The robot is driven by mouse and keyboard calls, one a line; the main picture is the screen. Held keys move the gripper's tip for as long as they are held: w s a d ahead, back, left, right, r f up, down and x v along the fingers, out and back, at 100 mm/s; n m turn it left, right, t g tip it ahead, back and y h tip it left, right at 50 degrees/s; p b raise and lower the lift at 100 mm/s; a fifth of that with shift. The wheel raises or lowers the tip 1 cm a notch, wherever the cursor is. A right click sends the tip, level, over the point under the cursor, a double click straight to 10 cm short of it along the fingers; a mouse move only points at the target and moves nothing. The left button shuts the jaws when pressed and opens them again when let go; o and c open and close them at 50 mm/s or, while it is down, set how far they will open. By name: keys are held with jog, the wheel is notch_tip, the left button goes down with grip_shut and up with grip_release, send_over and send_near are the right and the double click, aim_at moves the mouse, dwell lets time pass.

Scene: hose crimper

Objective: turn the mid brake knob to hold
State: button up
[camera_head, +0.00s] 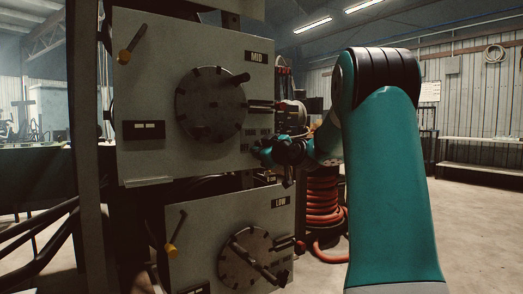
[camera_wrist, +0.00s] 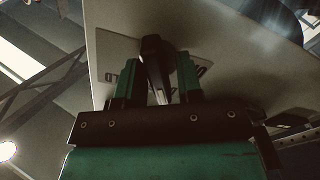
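The mid brake knob (camera_wrist: 155,60) is a dark, narrow-handled knob on the grey MID panel (camera_head: 155,85). In the wrist view it sits between the two green fingers of my gripper (camera_wrist: 158,82). The fingers stand apart on either side of it, with what looks like a gap around its narrow part; contact is hard to judge. Dark lettering on a pale label behind the knob is partly covered. In the head view my gripper (camera_head: 258,151) is at the lower right edge of the MID panel, just below small printed labels, and the knob cannot be made out there.
The LOW panel (camera_head: 205,222) below carries a similar wheel (camera_head: 250,258) and lever. A red hose coil (camera_head: 322,205) stands behind my arm. Open floor lies at the right.

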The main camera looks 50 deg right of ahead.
jog(key=shift+m, duration=0.4)
jog(key=m, duration=0.5)
jog(key=shift+d+m+p, duration=0.15)
jog(key=shift+m+p, duration=0.2)
jog(key=shift+m, duration=0.05)
jog(key=m+p, duration=0.1)
jog(key=m, duration=0.4)
jog(key=shift+d+p, duration=0.1)
jog(key=shift+p, duration=0.3)
jog(key=shift+f+m, duration=0.1)
jog(key=shift+m, duration=0.2)
jog(key=o, duration=0.6)
jog(key=shift+s, duration=0.1)
jog(key=b+v, duration=0.1)
jog(key=v, duration=1.6)
jog(key=shift+s, duration=0.2)
